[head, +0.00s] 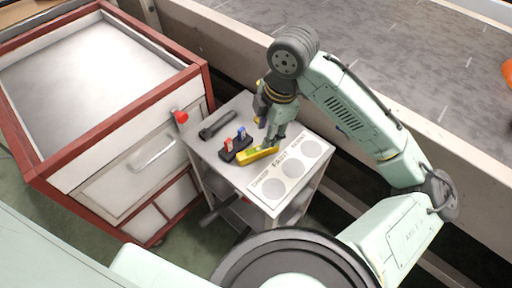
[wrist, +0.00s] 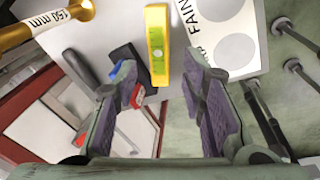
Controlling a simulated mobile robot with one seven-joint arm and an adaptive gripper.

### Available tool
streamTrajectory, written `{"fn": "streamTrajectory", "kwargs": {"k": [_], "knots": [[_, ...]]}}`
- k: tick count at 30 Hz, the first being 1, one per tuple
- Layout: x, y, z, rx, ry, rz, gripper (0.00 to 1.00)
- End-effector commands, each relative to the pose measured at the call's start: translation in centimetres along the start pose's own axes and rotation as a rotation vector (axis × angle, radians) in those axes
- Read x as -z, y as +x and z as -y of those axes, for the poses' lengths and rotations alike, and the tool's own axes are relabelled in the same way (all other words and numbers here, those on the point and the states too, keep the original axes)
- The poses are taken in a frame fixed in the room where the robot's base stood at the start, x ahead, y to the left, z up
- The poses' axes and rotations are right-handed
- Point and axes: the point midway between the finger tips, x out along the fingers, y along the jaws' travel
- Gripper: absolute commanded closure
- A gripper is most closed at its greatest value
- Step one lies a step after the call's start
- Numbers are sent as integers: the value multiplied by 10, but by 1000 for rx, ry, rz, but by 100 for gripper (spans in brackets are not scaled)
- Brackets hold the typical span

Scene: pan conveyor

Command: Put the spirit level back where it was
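The yellow spirit level (head: 258,154) lies on the grey top of a small cart (head: 212,146), between a black holder with red and blue pieces (head: 243,157) and a white plate with round areas (head: 264,187). My gripper (head: 275,141) is over the cart top, near the right end of the level. In the wrist view my gripper (wrist: 164,82) is open. The spirit level (wrist: 157,45) shows in the gap between the fingertips, with clear space on both sides. Whether the fingers are down at its height, I cannot tell.
A dark tool (head: 217,124) lies behind the holder. A red-framed cabinet (head: 120,130) stands left of the cart, with a red knob (head: 181,117) facing it. A conveyor (head: 400,60) runs behind, with a pale side rail. Free room on the cart top is small.

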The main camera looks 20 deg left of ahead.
Motion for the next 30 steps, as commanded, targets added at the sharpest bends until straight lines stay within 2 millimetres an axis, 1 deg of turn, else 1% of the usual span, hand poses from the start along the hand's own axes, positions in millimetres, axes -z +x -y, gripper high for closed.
{"fn": "streamTrajectory", "kwargs": {"k": [1, 3, 6, 11, 16, 19, 23, 29, 30], "knots": [[1, 10, 1, 1, 0, -4, 62], [1, 20, 0, 1, 0, -3, 62], [1, 31, 0, -2, 0, -3, 62], [2, 42, -1, -3, 1, -3, 62], [8, 66, 0, -2, 0, -3, 62], [7, 80, -1, -4, 1, -4, 62], [7, 87, -1, -5, 0, -2, 62], [7, 88, -2, -6, 0, -2, 62], [7, 88, -2, -6, 0, -2, 65]]}}
